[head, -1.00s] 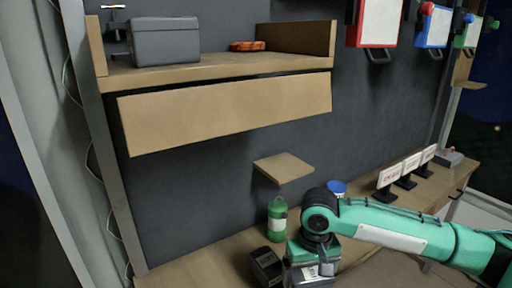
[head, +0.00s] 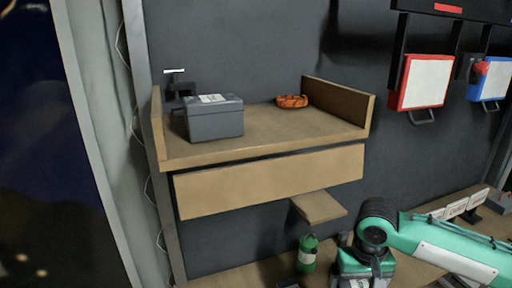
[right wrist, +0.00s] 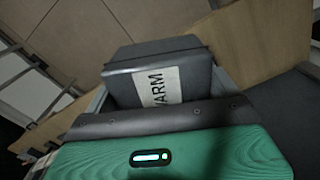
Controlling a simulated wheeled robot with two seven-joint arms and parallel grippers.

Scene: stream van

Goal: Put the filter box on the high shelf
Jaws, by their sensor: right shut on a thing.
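The filter box, a dark grey box with a white label ending in "ARM" (right wrist: 155,72), fills the middle of the right wrist view. My right gripper (right wrist: 160,100) is shut on it; grey finger edges show at its sides. In the head view my right wrist is at the bottom edge, and the fingertips and held box are cut off or too unclear to tell. The high shelf (head: 290,132) is a wooden board with raised side walls, up and left of my right arm. My left gripper is not in view.
On the shelf, a grey case (head: 215,120) takes the left part and an orange coiled item (head: 292,101) lies at the back right. Bare board is free at the front right. A small wooden ledge (head: 318,207) and a green bottle (head: 307,255) are below.

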